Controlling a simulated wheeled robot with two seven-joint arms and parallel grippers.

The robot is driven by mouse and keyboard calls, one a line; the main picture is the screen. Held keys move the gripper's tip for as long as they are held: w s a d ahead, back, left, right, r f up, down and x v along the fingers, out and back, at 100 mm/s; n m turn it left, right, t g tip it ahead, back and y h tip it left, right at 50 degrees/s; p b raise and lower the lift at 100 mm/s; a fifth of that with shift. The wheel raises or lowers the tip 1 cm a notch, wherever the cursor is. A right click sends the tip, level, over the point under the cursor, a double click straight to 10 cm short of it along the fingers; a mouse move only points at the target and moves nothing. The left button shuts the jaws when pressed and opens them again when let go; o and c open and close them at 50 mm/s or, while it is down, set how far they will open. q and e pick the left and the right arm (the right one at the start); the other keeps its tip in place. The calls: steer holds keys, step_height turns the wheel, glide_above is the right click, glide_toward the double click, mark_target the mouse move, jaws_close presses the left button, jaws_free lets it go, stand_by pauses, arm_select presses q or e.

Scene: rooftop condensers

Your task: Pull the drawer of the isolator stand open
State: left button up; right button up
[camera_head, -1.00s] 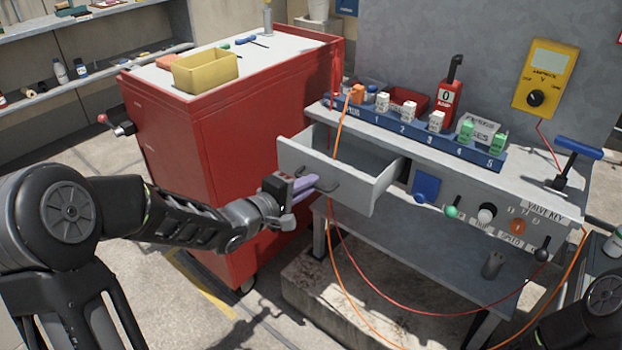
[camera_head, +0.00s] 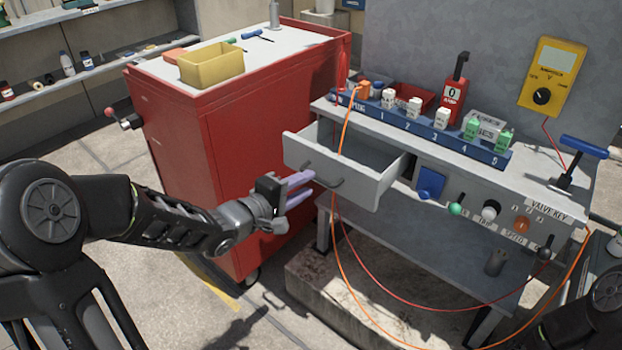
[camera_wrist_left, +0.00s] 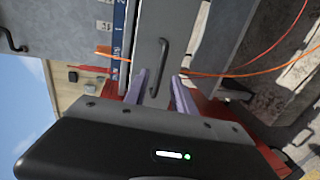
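The isolator stand (camera_head: 470,212) is a grey bench at the right in the head view. Its drawer (camera_head: 338,183) stands pulled out at the left end, with its inside visible. The drawer's dark bar handle (camera_head: 324,177) is on its front face; the handle also shows in the left wrist view (camera_wrist_left: 163,62). My left gripper (camera_head: 306,188) is just in front of the drawer, with its pale purple fingers apart from the handle. My right gripper is not in view; only part of that arm shows.
A red tool cabinet (camera_head: 215,130) with a yellow bin (camera_head: 211,65) stands left of the drawer, close to my left arm. An orange cable (camera_head: 345,135) hangs across the drawer. The stand's top carries a blue numbered strip (camera_head: 425,130).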

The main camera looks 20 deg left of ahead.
arm_select(q)
steer(key=p+v, duration=0.1)
steer(key=v, duration=0.3)
steer(key=shift+s, duration=0.2)
stand_by(0.3)
